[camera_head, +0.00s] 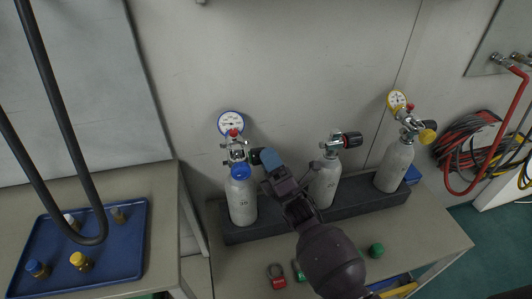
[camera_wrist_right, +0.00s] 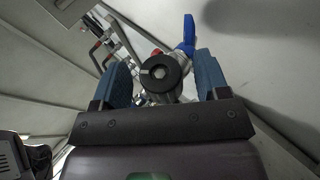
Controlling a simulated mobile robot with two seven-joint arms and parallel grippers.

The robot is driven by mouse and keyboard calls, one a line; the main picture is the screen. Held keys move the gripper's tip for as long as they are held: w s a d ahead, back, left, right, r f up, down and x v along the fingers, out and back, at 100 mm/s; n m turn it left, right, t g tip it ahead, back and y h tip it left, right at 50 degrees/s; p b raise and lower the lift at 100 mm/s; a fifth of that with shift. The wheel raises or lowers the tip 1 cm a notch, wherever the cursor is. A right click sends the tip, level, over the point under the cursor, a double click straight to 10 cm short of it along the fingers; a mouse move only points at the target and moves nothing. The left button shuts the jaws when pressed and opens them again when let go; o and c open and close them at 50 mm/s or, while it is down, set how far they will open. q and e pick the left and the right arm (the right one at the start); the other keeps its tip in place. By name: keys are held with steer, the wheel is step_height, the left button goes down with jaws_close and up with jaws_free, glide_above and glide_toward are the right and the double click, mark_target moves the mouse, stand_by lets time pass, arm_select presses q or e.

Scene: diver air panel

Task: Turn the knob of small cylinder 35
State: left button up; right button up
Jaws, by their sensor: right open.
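A small grey cylinder (camera_head: 242,202) stands at the left of a row of three, with a blue-rimmed gauge and a valve on top. Its number is too small to read surely. A black round knob (camera_wrist_right: 160,73) with a hexagonal centre faces the right wrist camera; in the head view the knob (camera_head: 255,156) sticks out to the right of this cylinder's valve. My right gripper (camera_head: 268,159) is at the knob, its blue fingers open. In the right wrist view the fingers stand either side of the knob, with visible gaps. My left gripper is not in view.
Two more cylinders, a middle one (camera_head: 325,186) and a right one (camera_head: 394,168) with a yellow gauge, stand in the dark rack (camera_head: 235,236). Small red (camera_head: 277,279) and green (camera_head: 376,250) items lie in front. A blue tray (camera_head: 125,265) is at left.

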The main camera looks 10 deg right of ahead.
steer(key=shift+w+a+r, duration=0.15)
steer(key=shift+w+r, duration=0.1)
